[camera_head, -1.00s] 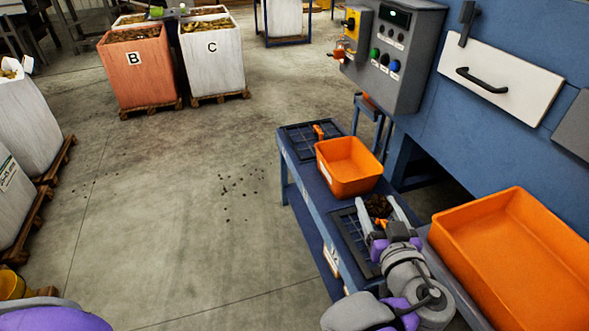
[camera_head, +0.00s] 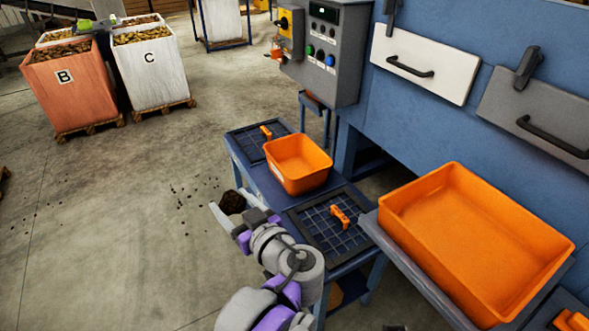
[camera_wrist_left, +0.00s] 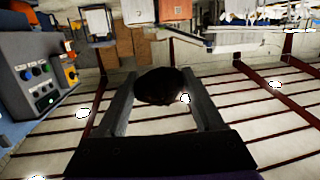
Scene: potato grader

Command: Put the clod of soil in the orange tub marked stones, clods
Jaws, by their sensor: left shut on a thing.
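A dark brown clod of soil (camera_head: 232,202) is between the fingers of my left gripper (camera_head: 234,209), which is shut on it. They are to the left of the blue bench, in front of the orange tub. In the left wrist view the clod (camera_wrist_left: 164,87) is a dark lump between the two fingertips (camera_wrist_left: 165,95). The small orange tub (camera_head: 300,184) stands on the bench, and its inside looks empty. A pale label shows on its left side, too small to read. My right gripper is not in view.
Two dark grids with orange handles lie on the bench, one behind the tub (camera_head: 251,148) and one in front (camera_head: 318,238). A large empty orange tray (camera_head: 470,262) is at the right. A control box (camera_head: 322,62) stands behind. Open floor lies left.

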